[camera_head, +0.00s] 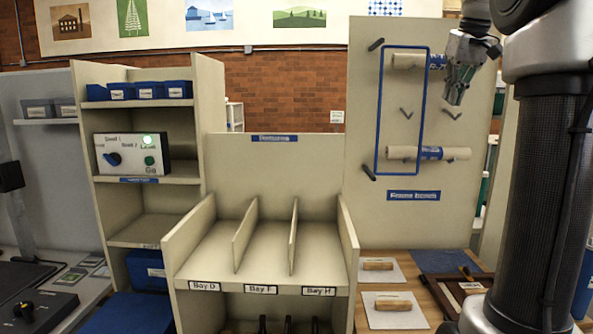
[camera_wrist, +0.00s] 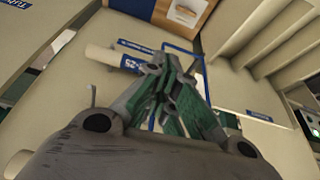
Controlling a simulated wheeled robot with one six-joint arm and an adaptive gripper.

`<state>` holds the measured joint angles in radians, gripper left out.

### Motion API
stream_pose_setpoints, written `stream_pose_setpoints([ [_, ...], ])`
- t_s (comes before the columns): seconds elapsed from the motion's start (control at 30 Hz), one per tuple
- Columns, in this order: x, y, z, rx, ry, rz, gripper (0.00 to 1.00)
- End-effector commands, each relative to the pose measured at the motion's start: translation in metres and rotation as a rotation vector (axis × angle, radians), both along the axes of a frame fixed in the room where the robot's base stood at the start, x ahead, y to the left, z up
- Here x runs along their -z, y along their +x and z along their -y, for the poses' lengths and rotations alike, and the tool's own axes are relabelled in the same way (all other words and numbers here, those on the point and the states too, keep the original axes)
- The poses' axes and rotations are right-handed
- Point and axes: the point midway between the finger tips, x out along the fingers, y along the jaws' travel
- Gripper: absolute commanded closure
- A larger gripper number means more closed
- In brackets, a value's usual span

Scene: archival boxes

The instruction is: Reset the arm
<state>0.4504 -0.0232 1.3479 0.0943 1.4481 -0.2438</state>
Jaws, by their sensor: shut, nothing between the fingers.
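My gripper (camera_head: 457,98) is raised at the upper right in the head view, in front of the upright beige panel. Its fingers point downward and are shut with nothing between them. In the wrist view my gripper (camera_wrist: 165,75) fills the middle, with green-padded fingers together. The upper rolled tube (camera_head: 408,61) with a blue band lies across the panel just left of the gripper and partly behind it. A tube with a blue label also shows beside the fingers in the wrist view (camera_wrist: 100,54).
A lower tube (camera_head: 402,153) and a blue rectangular outline (camera_head: 378,120) are on the panel, with dark pegs around them. Empty bays (camera_head: 265,243) stand left, beside a shelf with a control box (camera_head: 132,153).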

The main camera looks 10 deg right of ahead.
Motion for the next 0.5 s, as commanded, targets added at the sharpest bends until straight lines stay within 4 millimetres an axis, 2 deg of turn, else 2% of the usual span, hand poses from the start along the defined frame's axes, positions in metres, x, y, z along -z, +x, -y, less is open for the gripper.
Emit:
stream_pose_setpoints([
  [0.07, -0.002, 0.006, 0.003, 0.026, -0.004, 0.028, 1.0],
  [0.17, 0.029, 0.009, 0.008, 0.073, 0.012, 0.011, 1.0],
  [0.27, 0.07, -0.007, 0.0, 0.115, 0.027, -0.016, 1.0],
  [0.37, 0.114, -0.037, -0.032, 0.12, 0.034, -0.038, 1.0],
  [0.47, 0.16, -0.08, -0.073, 0.089, 0.033, -0.054, 1.0],
  [0.5, 0.18, -0.1, -0.091, 0.069, 0.031, -0.059, 1.0],
])
